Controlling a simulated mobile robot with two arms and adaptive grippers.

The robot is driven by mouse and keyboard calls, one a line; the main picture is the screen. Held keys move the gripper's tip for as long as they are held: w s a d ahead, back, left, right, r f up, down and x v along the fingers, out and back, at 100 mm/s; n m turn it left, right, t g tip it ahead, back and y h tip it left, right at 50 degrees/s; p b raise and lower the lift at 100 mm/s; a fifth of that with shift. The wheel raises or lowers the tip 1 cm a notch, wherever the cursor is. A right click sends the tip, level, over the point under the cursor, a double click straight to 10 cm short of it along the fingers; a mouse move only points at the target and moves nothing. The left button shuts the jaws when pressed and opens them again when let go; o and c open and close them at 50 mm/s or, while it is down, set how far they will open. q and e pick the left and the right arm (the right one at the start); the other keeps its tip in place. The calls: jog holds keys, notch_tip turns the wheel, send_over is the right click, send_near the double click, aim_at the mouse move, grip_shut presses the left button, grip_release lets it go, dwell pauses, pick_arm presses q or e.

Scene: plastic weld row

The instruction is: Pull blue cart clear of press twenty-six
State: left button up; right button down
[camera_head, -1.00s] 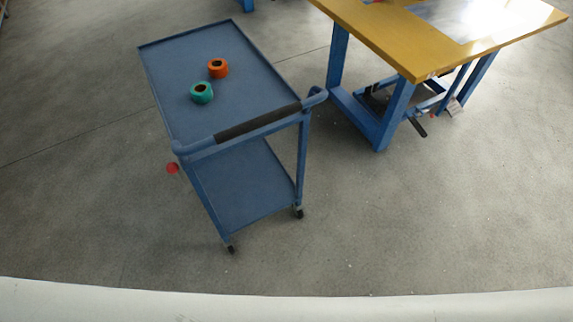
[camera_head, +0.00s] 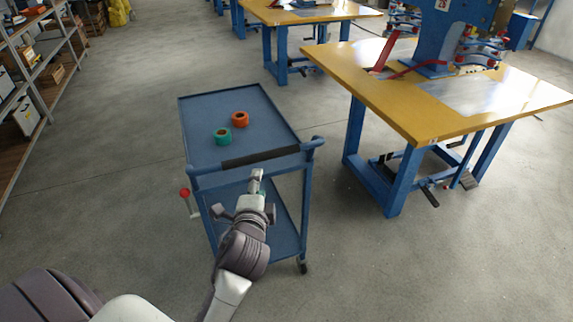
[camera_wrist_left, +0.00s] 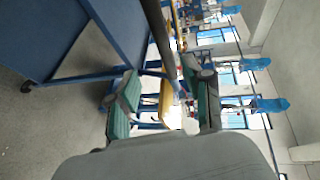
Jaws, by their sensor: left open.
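The blue cart (camera_head: 204,110) stands left of the nearest press table, with bare floor between them at its near end. It has a top tray, a lower shelf (camera_head: 284,228), casters and a push handle with a black grip (camera_head: 260,157) facing me. My left gripper (camera_head: 257,180) is just below and in front of the grip. In the left wrist view the open fingers (camera_wrist_left: 165,103) show green pads, and the dark grip (camera_wrist_left: 162,40) runs toward the gap between them; contact cannot be told. The blue press (camera_head: 450,38) stands on a yellow-topped table (camera_head: 420,115); its number is unreadable.
An orange roll (camera_head: 240,119) and a green roll (camera_head: 223,135) sit on the cart's tray. A red knob (camera_head: 184,192) sticks out at the cart's left. Shelving (camera_head: 40,75) lines the left wall. The floor left of the cart is clear.

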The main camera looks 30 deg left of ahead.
aim_at(262, 159)
pick_arm(q)
jog(key=x, duration=0.9)
jog(key=p+x, duration=0.1)
jog(key=x, duration=0.4)
jog(key=shift+a+r, duration=0.2)
jog(key=shift+r, duration=0.05)
pick_arm(e)
jog(key=shift+w+a+r, duration=0.35)
jog(key=shift+a+r, duration=0.1)
jog(key=shift+r, duration=0.05)
pick_arm(q)
jog(key=shift+c, duration=0.4)
grip_shut()
